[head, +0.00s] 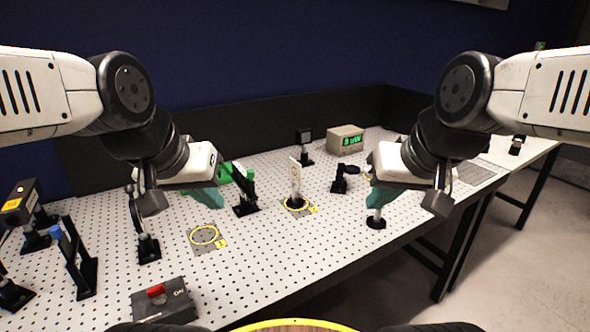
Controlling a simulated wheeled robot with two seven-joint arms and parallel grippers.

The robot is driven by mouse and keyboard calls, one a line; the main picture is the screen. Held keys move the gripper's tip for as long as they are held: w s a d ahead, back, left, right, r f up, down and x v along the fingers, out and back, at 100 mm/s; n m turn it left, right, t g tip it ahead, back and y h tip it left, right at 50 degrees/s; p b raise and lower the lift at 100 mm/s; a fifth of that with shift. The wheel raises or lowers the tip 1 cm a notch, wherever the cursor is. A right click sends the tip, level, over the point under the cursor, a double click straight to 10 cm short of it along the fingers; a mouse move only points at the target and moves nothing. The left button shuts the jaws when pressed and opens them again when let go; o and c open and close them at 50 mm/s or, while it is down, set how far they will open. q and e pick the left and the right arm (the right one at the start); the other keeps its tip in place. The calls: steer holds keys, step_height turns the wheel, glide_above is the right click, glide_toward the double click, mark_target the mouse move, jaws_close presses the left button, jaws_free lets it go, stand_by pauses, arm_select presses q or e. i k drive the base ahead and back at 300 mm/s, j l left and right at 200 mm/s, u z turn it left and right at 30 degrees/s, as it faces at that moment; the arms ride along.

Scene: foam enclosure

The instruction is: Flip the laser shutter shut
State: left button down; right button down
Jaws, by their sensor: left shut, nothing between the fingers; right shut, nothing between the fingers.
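The white perforated optical table (285,245) carries several black post mounts. I cannot tell for sure which one is the laser shutter; a low black mount with a short arm sticking out to the right (345,178) stands right of the middle. A black box with yellow labels (20,200), perhaps the laser, is at the far left. My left gripper (212,200), with teal fingers, is shut and empty above the left middle of the table. My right gripper (378,198) is shut and empty above the right side, partly hiding a small post mount (376,221).
A dark box with a red switch (157,292) is at the front left. A blue-topped mount (70,255), a green-topped mount (245,190) and a white plate on a post (296,180) stand upright. A meter with green digits (346,140) is at the back. The front middle is clear.

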mark_target(55, 231)
steer(key=u, duration=1.85)
